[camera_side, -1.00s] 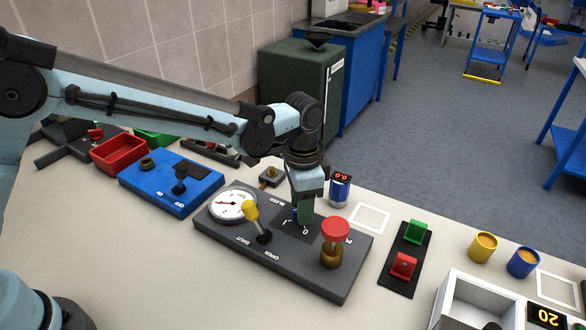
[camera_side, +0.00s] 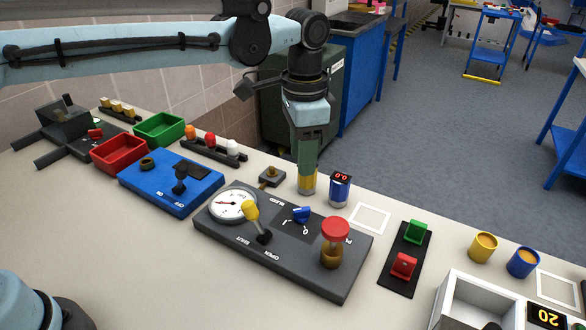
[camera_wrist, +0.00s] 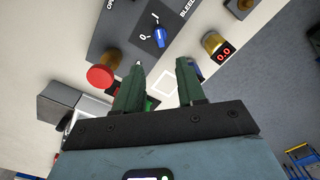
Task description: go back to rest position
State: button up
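My gripper (camera_side: 307,165) is raised above the far edge of the dark grey panel (camera_side: 330,277) in the side view, fingers pointing down. In the wrist view its two green fingers (camera_wrist: 161,68) are apart, with nothing between them. The blue knob (camera_side: 301,214) on the panel is uncovered and apart from the gripper; it also shows in the wrist view (camera_wrist: 159,38). A yellow cylinder (camera_side: 307,186) appears just below the fingertips in the side view; the wrist view shows it well away from the fingers.
A blue panel (camera_side: 165,195) and red bin (camera_side: 118,153) are at left. The air around the gripper looks clear.

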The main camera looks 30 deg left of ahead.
jog(key=s+a+r+n+t, duration=0.3)
jog(key=s+a+n, duration=0.15)
jog(key=a, duration=0.65)
jog(key=s+a+f+n+t, duration=0.4)
jog(key=s+a+f, duration=0.1)
jog(key=s+a, duration=0.4)
jog(key=shift+s+f+n, duration=0.2)
jog(key=shift+s+n, duration=0.15)
jog(key=shift+s, duration=0.2)
jog(key=shift+a, duration=0.1)
dwell(3.6)
